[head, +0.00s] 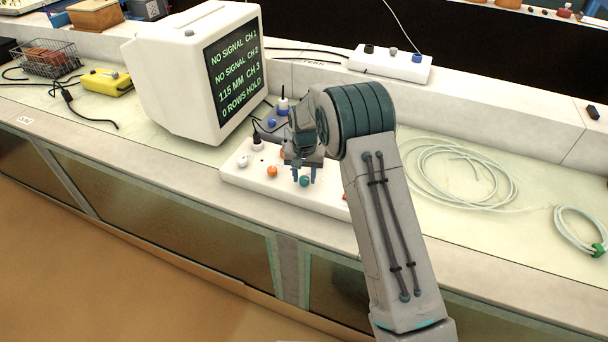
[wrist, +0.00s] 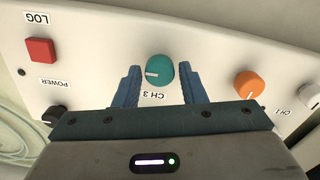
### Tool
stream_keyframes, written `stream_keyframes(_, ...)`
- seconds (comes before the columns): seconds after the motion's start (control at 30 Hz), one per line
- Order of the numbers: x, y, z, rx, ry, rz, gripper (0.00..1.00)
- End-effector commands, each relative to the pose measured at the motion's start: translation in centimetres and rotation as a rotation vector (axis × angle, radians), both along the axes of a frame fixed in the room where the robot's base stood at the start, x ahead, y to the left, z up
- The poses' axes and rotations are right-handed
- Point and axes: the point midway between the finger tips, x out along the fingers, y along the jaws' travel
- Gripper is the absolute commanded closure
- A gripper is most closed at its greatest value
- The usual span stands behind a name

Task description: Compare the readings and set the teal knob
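The teal knob (wrist: 159,70), above the label CH 3, sits on a white control panel (wrist: 90,75). It also shows in the head view (head: 304,181). Its white pointer mark faces left in the wrist view. My gripper (wrist: 160,85) is open, with one blue finger on each side of the teal knob and a gap to each. In the head view my gripper (head: 304,172) is over the panel. The monitor (head: 234,65) reads NO SIGNAL CH 1, NO SIGNAL CH 2, 115 MM CH 3 and 0 ROWS HOLD.
An orange knob (wrist: 249,84), a red button (wrist: 40,50) labelled LOG and a black knob (wrist: 53,115) by POWER share the panel. A coiled pale hose (head: 455,175) lies to the right. A yellow device (head: 107,81) is at left.

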Motion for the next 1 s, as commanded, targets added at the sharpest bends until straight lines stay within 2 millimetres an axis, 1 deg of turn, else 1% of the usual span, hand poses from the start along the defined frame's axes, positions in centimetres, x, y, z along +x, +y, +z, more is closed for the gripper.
stream_keyframes(0.03,0.0,0.0,0.02,0.0,0.0,0.0,0.78)
stream_keyframes(0.1,0.01,0.0,0.03,0.0,0.0,0.0,0.95)
stream_keyframes(0.37,0.01,0.0,0.0,0.0,0.0,0.013,0.95)
stream_keyframes(0.57,0.02,-0.03,-0.11,0.001,0.0,0.082,0.95)
stream_keyframes(0.77,0.04,0.01,-0.15,0.002,-0.001,0.224,0.95)
stream_keyframes(1.0,0.05,0.0,-0.12,0.001,-0.001,0.45,0.95)
